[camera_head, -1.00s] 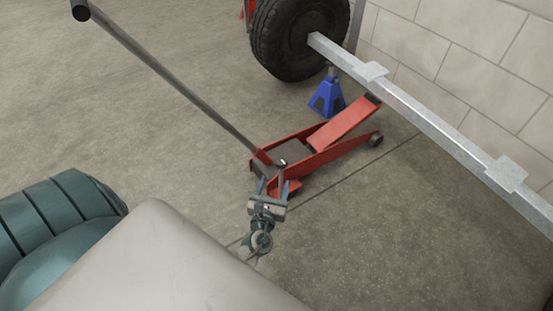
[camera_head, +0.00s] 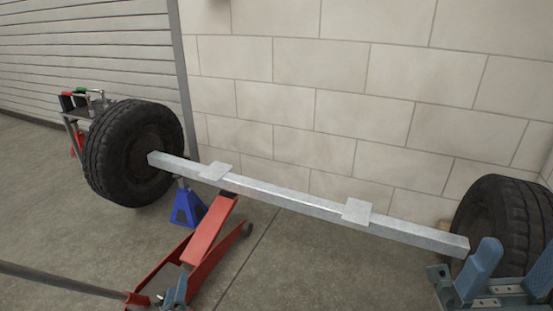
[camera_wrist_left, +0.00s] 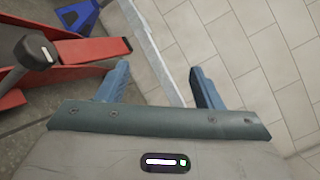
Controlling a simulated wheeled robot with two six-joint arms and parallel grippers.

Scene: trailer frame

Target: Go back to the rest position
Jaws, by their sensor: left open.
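My left gripper (camera_head: 175,292) barely shows at the bottom edge of the head view, beside the rear of a red floor jack (camera_head: 210,240). In the left wrist view my left gripper (camera_wrist_left: 160,75) has its two blue fingers wide apart, with nothing between them. The jack's red lift arm (camera_wrist_left: 90,50) shows left of those fingers. My right gripper (camera_head: 513,255) is large in the lower right corner of the head view. Its blue fingers are apart and I see nothing held. Both arms are mostly hidden.
A grey axle beam (camera_head: 290,200) runs between a left tyre (camera_head: 135,155) and a right tyre (camera_head: 500,215). A blue stand (camera_head: 187,208) is near the left tyre. The jack handle (camera_head: 60,280) reaches left. A block wall (camera_head: 340,90) stands behind; floor shows right of the jack.

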